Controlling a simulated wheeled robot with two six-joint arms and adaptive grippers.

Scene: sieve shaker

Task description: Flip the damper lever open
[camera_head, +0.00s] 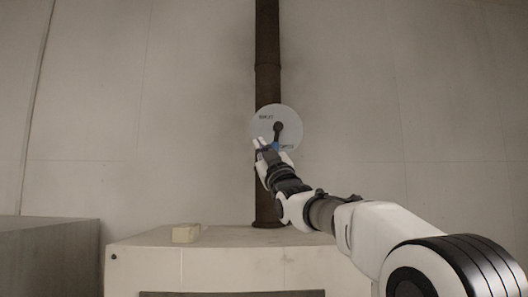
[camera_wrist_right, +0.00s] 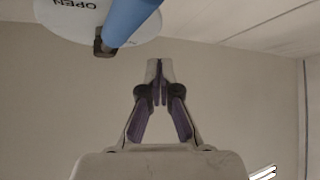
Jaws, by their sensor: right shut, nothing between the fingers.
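The damper is a pale round dial plate (camera_head: 292,119) on a dark vertical pipe (camera_head: 267,60). Its lever (camera_head: 277,132) has a dark pivot at the plate's middle and points down, ending in a blue grip (camera_head: 275,146). In the right wrist view the blue grip (camera_wrist_right: 132,18) crosses the top, with the plate (camera_wrist_right: 70,14) behind it, marked OPEN. My right gripper (camera_head: 260,142) is at the plate's lower left, beside the grip. Its fingers (camera_wrist_right: 159,66) are shut and empty, and a gap shows between them and the grip. My left gripper is not in view.
The pipe rises from a pale cabinet (camera_head: 220,262). A small tan block (camera_head: 186,233) lies on its top, left of the pipe. A grey box (camera_head: 45,255) stands at the far left. The wall around the dial is bare, with free room on both sides.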

